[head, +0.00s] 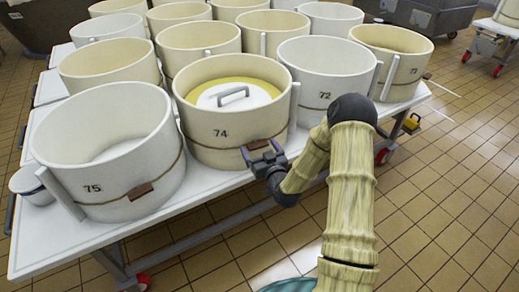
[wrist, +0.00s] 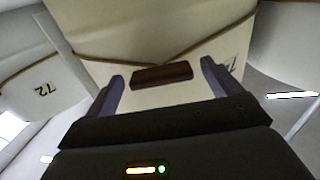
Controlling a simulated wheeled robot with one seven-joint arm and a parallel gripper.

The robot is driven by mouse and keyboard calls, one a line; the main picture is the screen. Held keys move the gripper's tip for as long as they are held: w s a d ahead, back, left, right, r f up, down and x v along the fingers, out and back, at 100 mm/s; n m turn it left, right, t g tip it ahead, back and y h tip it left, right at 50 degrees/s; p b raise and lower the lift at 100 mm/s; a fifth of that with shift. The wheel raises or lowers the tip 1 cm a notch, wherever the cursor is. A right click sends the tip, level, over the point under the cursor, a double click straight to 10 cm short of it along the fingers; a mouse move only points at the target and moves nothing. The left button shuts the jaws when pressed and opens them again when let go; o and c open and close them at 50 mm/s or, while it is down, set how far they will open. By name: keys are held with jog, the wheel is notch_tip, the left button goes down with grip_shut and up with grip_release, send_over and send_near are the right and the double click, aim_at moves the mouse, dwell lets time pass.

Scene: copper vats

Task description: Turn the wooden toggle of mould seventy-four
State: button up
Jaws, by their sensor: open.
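Mould seventy-four (head: 236,128) is a cream round tub with a yellow-rimmed white lid set inside it and a band around its side. It also fills the top middle of the wrist view (wrist: 125,45), upside down. Its brown wooden toggle (wrist: 162,76) lies roughly level on the band. In the head view the toggle (head: 258,143) is partly hidden by my gripper (head: 262,153). My gripper is open and empty, at the front of the tub. In the wrist view the toggle shows in the gap between the fingertips; I cannot tell whether they touch it.
Mould 75 (head: 106,150), with its own toggle (head: 139,192), stands to the left. Mould 72 (head: 323,80) stands to the right. More moulds stand behind on the white table (head: 190,218). A small white pot (head: 27,183) sits at far left.

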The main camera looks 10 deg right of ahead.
jog(key=shift+w, duration=0.15)
jog(key=c, duration=1)
